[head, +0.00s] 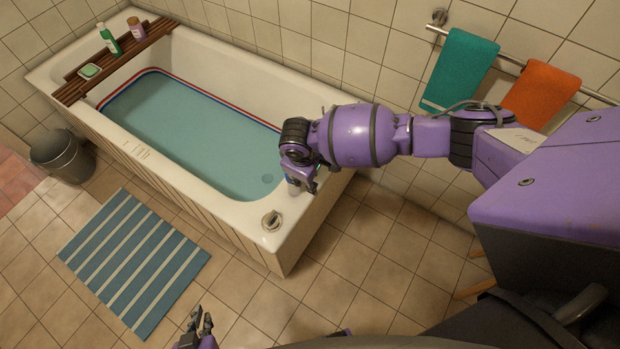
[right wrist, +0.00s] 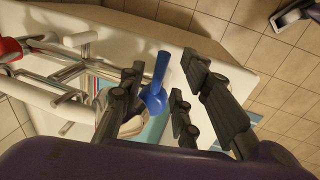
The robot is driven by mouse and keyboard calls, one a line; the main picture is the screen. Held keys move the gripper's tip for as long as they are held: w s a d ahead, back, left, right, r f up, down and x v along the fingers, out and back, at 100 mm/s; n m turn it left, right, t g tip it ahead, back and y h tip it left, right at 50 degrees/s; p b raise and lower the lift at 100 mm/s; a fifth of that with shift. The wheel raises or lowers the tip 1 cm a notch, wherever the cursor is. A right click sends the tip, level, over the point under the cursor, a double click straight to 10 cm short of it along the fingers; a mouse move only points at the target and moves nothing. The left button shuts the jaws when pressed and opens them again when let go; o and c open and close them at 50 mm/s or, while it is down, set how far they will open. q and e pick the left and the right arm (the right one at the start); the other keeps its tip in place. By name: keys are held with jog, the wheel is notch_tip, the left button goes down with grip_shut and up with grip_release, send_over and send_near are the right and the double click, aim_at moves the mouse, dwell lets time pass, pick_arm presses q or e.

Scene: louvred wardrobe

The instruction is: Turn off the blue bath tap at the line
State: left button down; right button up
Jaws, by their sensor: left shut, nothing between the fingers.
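The blue tap (right wrist: 154,88) shows its lever in the right wrist view, at the bath's near end. My right gripper (right wrist: 158,98) is open, with its dark fingers on either side of the blue lever; I cannot tell whether they touch it. In the head view my right gripper (head: 304,182) mostly hides the taps. The bath (head: 150,178) holds blue-green water (head: 200,140). A red and blue line (head: 196,88) runs along its inner wall, with the water surface close below it. My left gripper (head: 202,325) is shut and empty, low over the floor.
A red tap (right wrist: 12,47) and chrome pipes (right wrist: 60,90) stand beside the blue one. A round metal fitting (head: 271,221) sits on the bath rim. A wooden rack (head: 122,58) spans the far end. A striped mat (head: 133,262) and bin (head: 62,156) are on the floor.

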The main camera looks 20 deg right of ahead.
notch_tip(320, 180, up, 10)
jog(key=s+a, duration=0.1)
jog(key=shift+a+f, duration=0.15)
dwell(0.5)
